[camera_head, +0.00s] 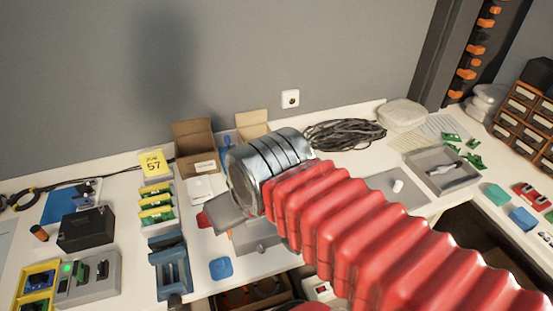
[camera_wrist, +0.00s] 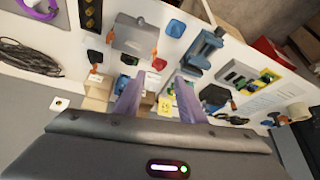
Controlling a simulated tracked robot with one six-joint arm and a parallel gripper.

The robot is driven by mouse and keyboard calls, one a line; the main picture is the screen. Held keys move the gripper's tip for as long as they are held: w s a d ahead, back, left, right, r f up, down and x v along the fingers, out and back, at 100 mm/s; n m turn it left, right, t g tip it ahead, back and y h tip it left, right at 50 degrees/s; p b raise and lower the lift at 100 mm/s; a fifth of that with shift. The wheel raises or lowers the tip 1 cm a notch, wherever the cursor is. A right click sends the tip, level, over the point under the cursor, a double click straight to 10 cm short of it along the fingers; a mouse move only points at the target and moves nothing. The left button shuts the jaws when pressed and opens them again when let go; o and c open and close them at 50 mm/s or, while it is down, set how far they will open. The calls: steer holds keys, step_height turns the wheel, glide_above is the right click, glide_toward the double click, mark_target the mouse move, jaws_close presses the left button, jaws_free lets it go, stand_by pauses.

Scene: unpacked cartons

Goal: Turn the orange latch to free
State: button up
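I cannot make out the orange latch for certain. In the wrist view a small orange piece (camera_wrist: 154,51) shows at the edge of a grey flat fixture (camera_wrist: 132,40), and another orange piece (camera_wrist: 96,68) lies to its left. My gripper (camera_wrist: 158,90) shows two purple fingers, spread apart with nothing held between them. A yellow note (camera_wrist: 165,104) shows beyond the gap. In the head view my red ribbed arm and silver wrist hide the middle of the bench, and the fingers cannot be seen there.
A blue vise (camera_head: 170,265), green boards (camera_head: 157,207), a black box (camera_head: 85,230) and open cartons (camera_head: 196,148) crowd the bench's left and back. Coiled cable (camera_head: 343,134) lies by the wall. Drawers (camera_head: 527,108) stand right.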

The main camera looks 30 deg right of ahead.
steer(key=shift+o, duration=0.2)
steer(key=w+d+r+m+g, duration=0.1)
steer(key=w+d+m, duration=0.3)
steer(key=w+m, duration=0.3)
steer(key=shift+w+r+m, duration=0.25)
steer(key=shift+w+m, duration=0.1)
steer(key=shift+m, duration=0.05)
steer(key=w+d+f+m, duration=0.3)
steer(key=w+d+m, duration=0.2)
steer(key=d+m, duration=0.2)
steer(key=w+d+f+m+y, duration=0.1)
steer(key=w+d+f+m, duration=0.3)
steer(key=d, duration=0.7)
steer(key=w+d+f+m+y, duration=0.1)
steer(key=w+d+f+m, duration=0.3)
steer(key=w+d+m, duration=0.3)
steer(key=d+m, duration=0.2)
steer(key=m, duration=0.2)
steer(key=shift+w+d+f+g, duration=0.15)
steer(key=shift+d+f+g, duration=0.05)
steer(key=shift+g, duration=0.2)
steer(key=x, duration=1.3)
steer(key=shift+w+a+f, duration=0.2)
steer(key=shift+a+f, duration=0.05)
steer(key=shift+f, duration=0.05)
